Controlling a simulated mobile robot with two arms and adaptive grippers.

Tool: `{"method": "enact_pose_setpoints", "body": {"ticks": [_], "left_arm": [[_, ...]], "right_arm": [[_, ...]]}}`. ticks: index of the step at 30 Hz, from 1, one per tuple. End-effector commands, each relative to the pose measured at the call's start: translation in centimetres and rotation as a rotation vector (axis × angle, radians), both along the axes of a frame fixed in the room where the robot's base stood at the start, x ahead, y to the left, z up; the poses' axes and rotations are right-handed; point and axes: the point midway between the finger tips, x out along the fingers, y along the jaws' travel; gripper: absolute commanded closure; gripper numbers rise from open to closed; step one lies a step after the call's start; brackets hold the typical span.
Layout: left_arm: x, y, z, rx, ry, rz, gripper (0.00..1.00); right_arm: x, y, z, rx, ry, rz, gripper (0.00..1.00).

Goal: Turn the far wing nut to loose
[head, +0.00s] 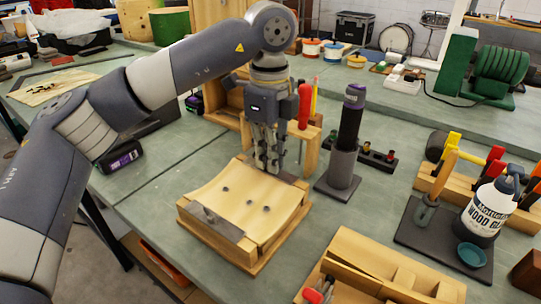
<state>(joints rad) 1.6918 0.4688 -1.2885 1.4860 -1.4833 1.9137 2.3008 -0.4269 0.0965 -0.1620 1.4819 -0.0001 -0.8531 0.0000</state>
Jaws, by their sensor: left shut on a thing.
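A curved pale wooden shell piece (235,208) rests in a wooden forming cradle (262,258) on the bench. A grey metal clamp bar (214,222) crosses its near end. Another metal bar (292,179) shows partly at the far end. My left gripper (268,168) points down at the far end of the cradle, above the far bar. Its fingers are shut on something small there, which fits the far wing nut. The fingers hide the nut, so its turn angle cannot be seen. My right gripper is not in view.
A dark bottle in a grey stand (340,168) stands close right of the cradle. A wooden rack with a red-handled tool (304,106) is just behind my gripper. A glue bottle (487,212) stands at right. A wooden tray (385,270) is at front right.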

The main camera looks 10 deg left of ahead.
Motion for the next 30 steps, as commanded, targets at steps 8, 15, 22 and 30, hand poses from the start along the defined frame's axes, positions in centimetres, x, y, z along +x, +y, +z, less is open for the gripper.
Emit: {"method": "enact_pose_setpoints", "body": {"ticks": [8, 15, 22, 30], "left_arm": [[0.3, 0.22, 0.52, -0.002, -0.015, 0.148, 1.0], [0.29, 0.23, 0.5, -0.001, -0.014, 0.197, 1.0], [0.27, 0.24, 0.45, -0.001, -0.013, 0.205, 1.0], [0.24, 0.24, 0.37, 0.0, -0.011, 0.203, 0.73]], "right_arm": [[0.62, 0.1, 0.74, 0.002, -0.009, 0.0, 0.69], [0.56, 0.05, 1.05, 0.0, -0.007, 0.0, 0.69], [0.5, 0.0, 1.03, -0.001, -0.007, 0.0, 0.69], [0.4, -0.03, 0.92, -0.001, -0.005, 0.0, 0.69]]}}
